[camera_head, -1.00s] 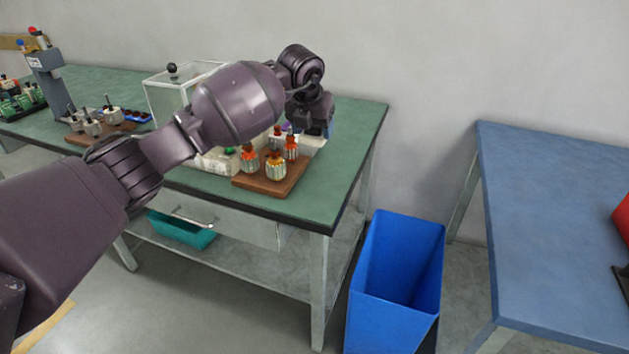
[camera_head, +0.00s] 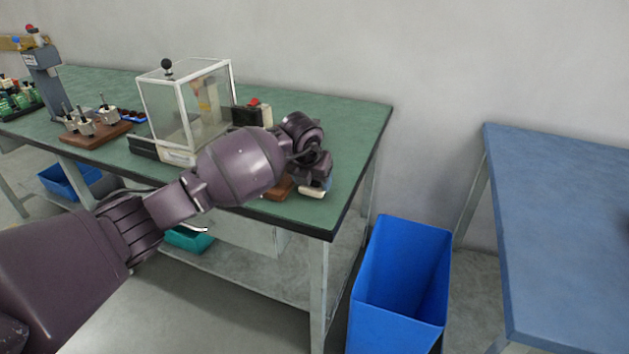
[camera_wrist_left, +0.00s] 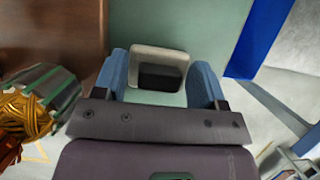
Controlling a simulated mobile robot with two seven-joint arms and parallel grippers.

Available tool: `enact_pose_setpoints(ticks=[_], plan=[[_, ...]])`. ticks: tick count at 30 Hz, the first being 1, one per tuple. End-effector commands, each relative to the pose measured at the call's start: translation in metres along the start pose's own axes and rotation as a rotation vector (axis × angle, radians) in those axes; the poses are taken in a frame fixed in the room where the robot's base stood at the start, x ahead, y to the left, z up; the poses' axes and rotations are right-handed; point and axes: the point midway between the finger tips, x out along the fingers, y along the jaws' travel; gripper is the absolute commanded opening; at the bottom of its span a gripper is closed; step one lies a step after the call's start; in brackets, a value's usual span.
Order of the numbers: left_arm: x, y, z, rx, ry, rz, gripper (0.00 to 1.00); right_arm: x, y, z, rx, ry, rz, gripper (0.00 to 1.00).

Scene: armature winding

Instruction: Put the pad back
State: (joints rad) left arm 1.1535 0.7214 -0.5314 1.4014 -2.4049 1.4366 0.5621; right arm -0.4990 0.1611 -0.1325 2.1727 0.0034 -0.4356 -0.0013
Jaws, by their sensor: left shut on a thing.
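The pad (camera_wrist_left: 160,76), a small cream block with a dark face, sits between the blue fingers of my left gripper (camera_wrist_left: 158,62) in the left wrist view. The gripper is shut on it. In the head view my left gripper (camera_head: 322,180) points down over the front right part of the green bench (camera_head: 352,130). The pad's cream edge (camera_head: 314,194) shows under it. I cannot tell whether the pad touches the bench top. My right gripper is not in view.
A wooden board (camera_head: 281,188) is mostly hidden behind my arm; a wound armature (camera_wrist_left: 40,95) shows beside the gripper. A clear case (camera_head: 190,110) and a black box (camera_head: 247,115) stand behind. A blue bin (camera_head: 400,285) stands right of the bench. The bench's right end is clear.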

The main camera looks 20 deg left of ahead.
Motion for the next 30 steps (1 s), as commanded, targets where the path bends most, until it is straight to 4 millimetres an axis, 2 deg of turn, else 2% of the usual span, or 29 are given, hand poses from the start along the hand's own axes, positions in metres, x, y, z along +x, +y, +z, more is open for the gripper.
enact_pose_setpoints(ticks=[1,13,14,18,26,30], plan=[[0.004,0.000,-0.002,0.000,0.001,0.000,0.43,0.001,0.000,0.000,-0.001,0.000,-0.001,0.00],[0.005,0.000,-0.002,0.000,-0.003,0.001,0.43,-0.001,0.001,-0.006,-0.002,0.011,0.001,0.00],[0.005,0.000,-0.002,0.000,-0.003,0.000,0.68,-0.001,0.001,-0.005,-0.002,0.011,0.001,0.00],[0.005,0.000,-0.002,0.000,-0.003,0.000,0.89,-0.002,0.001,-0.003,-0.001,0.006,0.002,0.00],[0.005,0.000,-0.001,0.000,-0.003,0.000,0.90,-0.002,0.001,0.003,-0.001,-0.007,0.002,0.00],[-0.004,0.000,0.001,0.000,-0.007,0.000,0.90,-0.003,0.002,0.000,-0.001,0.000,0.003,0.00]])
